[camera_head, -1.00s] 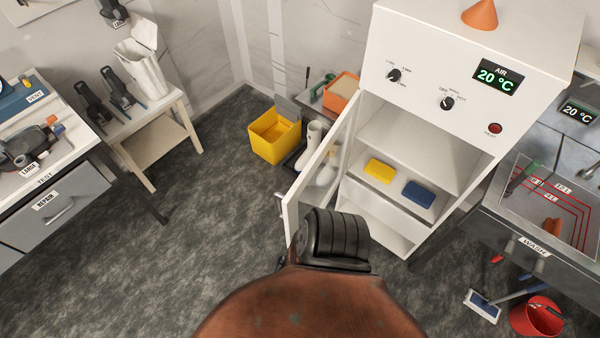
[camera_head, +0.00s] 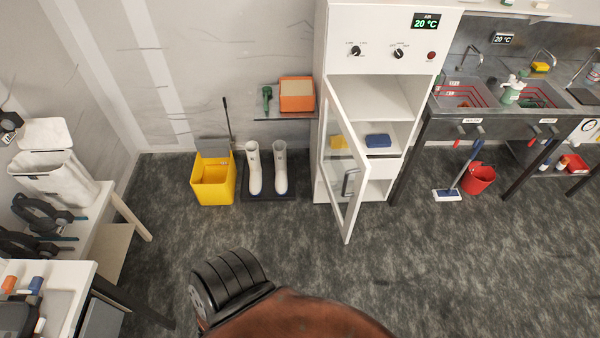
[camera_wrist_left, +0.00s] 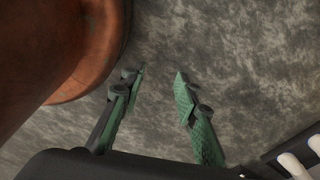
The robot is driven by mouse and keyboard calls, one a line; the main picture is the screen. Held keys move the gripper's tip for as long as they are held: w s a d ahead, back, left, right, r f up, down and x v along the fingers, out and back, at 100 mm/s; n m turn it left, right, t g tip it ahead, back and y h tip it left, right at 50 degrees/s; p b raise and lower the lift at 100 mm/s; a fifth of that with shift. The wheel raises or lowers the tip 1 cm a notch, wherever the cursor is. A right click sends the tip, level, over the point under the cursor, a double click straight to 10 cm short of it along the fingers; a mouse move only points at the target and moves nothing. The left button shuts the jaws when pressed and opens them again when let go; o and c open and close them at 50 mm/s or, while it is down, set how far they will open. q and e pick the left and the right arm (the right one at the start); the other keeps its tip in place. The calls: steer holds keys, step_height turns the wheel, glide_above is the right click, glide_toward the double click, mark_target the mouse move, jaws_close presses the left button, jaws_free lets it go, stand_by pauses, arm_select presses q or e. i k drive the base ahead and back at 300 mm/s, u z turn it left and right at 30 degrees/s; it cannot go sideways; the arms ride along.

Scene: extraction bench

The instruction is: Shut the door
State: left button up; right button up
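The door (camera_head: 334,172) is a white frame with a glass pane and a handle (camera_head: 348,182). It stands wide open, swung out from the left edge of the white cabinet (camera_head: 373,38). A yellow block (camera_head: 338,142) and a blue block (camera_head: 378,141) lie on a shelf inside; the yellow one shows partly through the glass. My left gripper (camera_wrist_left: 158,82) is open and empty in the left wrist view, its green fingers apart over the grey floor. Neither gripper shows in the head view, so their distance from the door cannot be judged.
A yellow bucket (camera_head: 213,182) and white boots (camera_head: 254,170) on a dark tray stand left of the cabinet. A mop (camera_head: 462,170) and a red bucket (camera_head: 479,178) stand right, by the sink bench (camera_head: 500,125). The floor (camera_head: 330,270) before the door is clear.

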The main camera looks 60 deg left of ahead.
mark_target(362, 171)
steer(key=k, duration=0.3)
steer(key=u, duration=1.45)
steer(key=i, duration=1.65)
